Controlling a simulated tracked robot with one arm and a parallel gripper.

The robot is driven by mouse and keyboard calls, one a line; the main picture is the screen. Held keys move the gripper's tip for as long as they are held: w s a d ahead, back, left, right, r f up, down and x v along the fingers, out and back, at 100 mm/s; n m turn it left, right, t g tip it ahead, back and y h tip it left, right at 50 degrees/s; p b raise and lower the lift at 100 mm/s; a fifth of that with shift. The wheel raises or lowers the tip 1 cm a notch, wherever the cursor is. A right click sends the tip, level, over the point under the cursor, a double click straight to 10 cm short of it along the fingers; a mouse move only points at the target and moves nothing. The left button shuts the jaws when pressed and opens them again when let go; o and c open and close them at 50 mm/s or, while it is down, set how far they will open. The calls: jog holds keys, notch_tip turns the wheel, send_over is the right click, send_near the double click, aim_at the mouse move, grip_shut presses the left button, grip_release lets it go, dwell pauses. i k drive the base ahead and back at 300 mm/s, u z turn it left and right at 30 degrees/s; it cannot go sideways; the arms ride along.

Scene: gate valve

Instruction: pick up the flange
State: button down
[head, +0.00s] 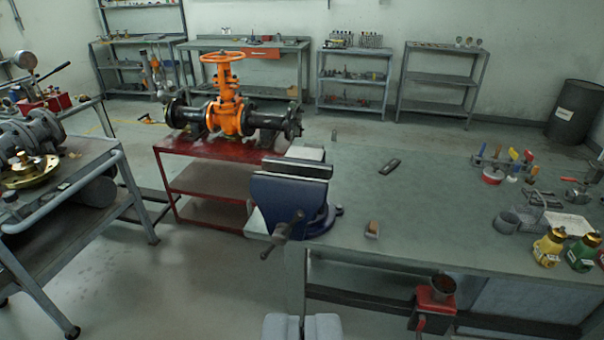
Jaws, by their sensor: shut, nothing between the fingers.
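A brass-coloured round flange (30,172) with upright studs lies on the cart at the left, in front of a grey pump (30,135). The orange gate valve (226,105) stands on a red bench at the back centre, with black flanged pipe (270,119) on both sides. I cannot tell for certain which flange is the task's one. My gripper (302,328) is at the bottom centre, its two grey fingers shut and empty. It is apart from the brass flange and the valve.
A blue vise (292,190) sits on the corner of the large grey workbench (420,215). Tools, fittings and bottles (547,247) crowd the bench's right side. The grey cart (95,185) stands at the left. Floor (150,285) is open between cart and bench.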

aim_at(443, 285)
jog(key=u, duration=1.65)
jog(key=i, duration=1.25)
jog(key=z, duration=3.4)
